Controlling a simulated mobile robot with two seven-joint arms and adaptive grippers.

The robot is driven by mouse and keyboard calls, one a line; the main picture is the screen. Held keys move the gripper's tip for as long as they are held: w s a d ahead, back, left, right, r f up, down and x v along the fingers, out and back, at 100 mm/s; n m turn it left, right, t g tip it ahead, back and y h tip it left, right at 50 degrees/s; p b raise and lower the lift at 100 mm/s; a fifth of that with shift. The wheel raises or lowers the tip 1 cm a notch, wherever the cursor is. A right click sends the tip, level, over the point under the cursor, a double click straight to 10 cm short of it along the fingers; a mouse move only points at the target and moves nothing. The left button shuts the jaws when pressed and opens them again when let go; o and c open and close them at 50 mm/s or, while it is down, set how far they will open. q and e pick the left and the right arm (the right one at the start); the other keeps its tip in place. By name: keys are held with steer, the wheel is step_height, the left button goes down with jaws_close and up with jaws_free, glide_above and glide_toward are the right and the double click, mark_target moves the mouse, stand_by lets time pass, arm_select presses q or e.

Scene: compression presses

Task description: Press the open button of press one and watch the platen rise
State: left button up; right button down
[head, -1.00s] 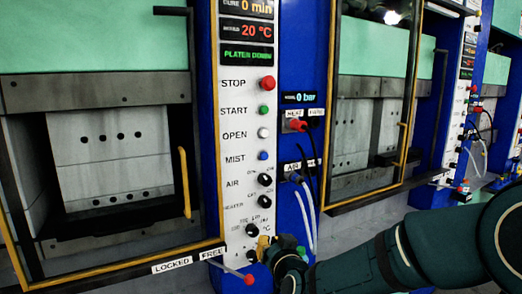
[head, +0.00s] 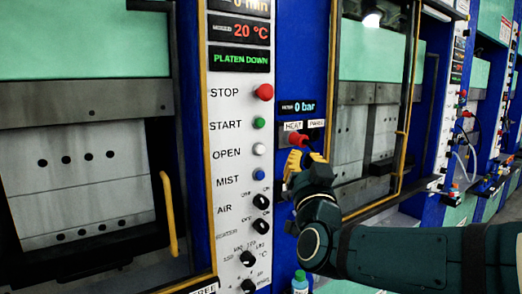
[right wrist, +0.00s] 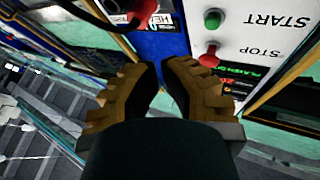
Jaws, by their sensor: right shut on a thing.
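Press one's white control panel (head: 226,200) stands left of centre in the head view. Its white open button (head: 258,150) sits below the green start button (head: 259,123) and above the blue mist button (head: 258,176). The display (head: 240,59) reads PLATEN DOWN. The grey platen block (head: 85,101) is behind the yellow-edged door frame at left. My right gripper (head: 303,158) is right of the open button, apart from it, below the HEAT socket. In the right wrist view (right wrist: 160,72) its fingers are nearly together; what they close on cannot be made out. My left gripper is out of view.
A red plug (head: 298,140) sits in the HEAT socket right beside my right gripper. A red stop button (head: 264,92) is above start. A yellow door handle (head: 169,215) stands left of the panel. A second press (head: 366,125) is at right. A small bottle (head: 300,284) is below my arm.

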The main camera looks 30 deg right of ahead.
mark_target(260, 150)
steer(key=w+p, duration=0.1)
steer(key=w, duration=0.8)
steer(key=shift+a+p, duration=0.35)
steer(key=shift+a, duration=0.05)
steer(key=shift+w+f, duration=0.1)
stand_by(1.2)
steer(key=shift+w+b, duration=0.3)
